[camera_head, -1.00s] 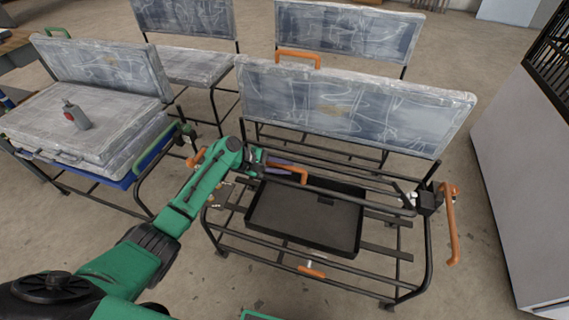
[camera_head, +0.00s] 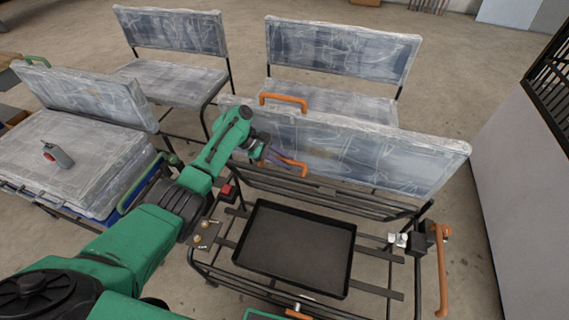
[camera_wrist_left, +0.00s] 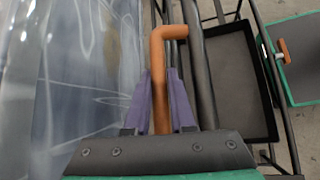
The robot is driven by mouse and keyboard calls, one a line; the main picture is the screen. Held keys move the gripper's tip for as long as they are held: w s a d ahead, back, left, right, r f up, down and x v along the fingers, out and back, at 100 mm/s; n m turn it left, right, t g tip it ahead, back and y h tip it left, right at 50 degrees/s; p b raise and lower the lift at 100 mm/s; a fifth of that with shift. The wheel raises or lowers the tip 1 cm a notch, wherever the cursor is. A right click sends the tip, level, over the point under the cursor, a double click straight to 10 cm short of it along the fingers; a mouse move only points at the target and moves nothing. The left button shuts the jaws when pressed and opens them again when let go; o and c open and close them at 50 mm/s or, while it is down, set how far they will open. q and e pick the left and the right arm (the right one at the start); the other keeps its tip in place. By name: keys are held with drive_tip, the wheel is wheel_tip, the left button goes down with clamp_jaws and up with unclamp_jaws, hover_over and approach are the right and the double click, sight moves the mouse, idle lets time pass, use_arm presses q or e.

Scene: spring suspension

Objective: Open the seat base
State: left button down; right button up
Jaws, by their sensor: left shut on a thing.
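My left gripper (camera_head: 272,156), with purple fingers, is shut on an orange handle (camera_head: 297,166) at the front seat's frame, just in front of its backrest. In the left wrist view the two fingers (camera_wrist_left: 160,95) close around the bent orange handle (camera_wrist_left: 168,34), beside dark bars. The seat base (camera_head: 372,252) is a black tube frame. A shallow black tray (camera_head: 300,247) lies open in it, and dark bars (camera_head: 325,190) run along its back below the plastic-wrapped backrest (camera_head: 350,150). My right gripper is not in view.
An orange side handle (camera_head: 441,270) stands at the frame's right. More wrapped seats stand behind. A white cabinet (camera_head: 500,200) borders the right; floor shows between it and the frame.

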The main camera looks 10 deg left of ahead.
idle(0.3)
use_arm(q)
drive_tip(key=c, duration=0.8)
unclamp_jaws()
drive_tip(key=shift+o, duration=0.2)
